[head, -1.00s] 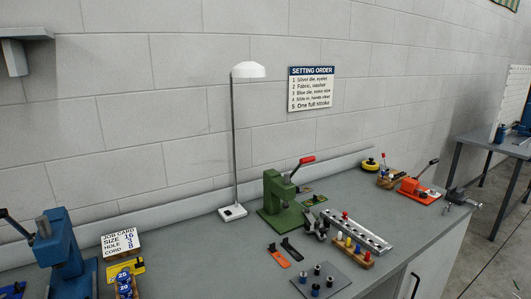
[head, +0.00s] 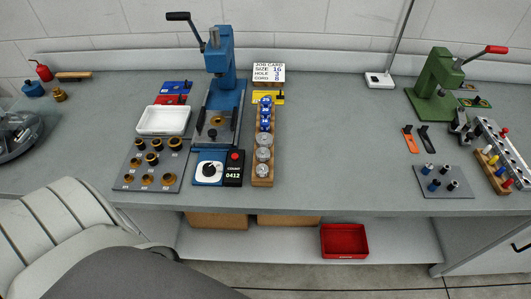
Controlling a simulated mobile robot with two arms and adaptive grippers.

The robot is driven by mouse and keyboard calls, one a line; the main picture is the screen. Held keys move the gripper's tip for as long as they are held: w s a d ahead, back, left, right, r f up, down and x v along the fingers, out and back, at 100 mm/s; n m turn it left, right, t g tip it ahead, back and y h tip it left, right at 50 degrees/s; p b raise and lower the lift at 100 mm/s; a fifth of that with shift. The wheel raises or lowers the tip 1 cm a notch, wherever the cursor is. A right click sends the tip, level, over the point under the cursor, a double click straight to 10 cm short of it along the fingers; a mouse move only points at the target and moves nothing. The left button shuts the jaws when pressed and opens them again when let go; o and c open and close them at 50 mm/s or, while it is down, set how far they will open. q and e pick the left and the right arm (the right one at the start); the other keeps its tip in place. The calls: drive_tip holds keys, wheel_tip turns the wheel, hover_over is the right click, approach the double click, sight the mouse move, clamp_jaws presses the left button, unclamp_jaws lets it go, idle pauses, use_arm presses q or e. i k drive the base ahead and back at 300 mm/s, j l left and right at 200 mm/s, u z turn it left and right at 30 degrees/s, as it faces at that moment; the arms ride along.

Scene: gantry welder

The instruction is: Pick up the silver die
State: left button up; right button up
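A wooden rack (head: 262,183) stands right of the blue press. It holds blue round pieces (head: 265,113) marked with numbers at the back and several silver round pieces (head: 264,155) toward the front. A separate grey plate (head: 443,191) at the right holds several small dark and blue cylinders with light tops. I cannot tell which of these silver-looking pieces is the silver die. Neither of my grippers is in view.
A plate of brass rings (head: 150,165) and a white tray (head: 163,120) are left. A green press (head: 434,85) is right. A grey chair (head: 70,240) stands in front. Bench between presses is mostly clear.

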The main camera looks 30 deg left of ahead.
sight(261, 170)
drive_tip(key=i+j+u, duration=0.15)
drive_tip(key=u, duration=0.9)
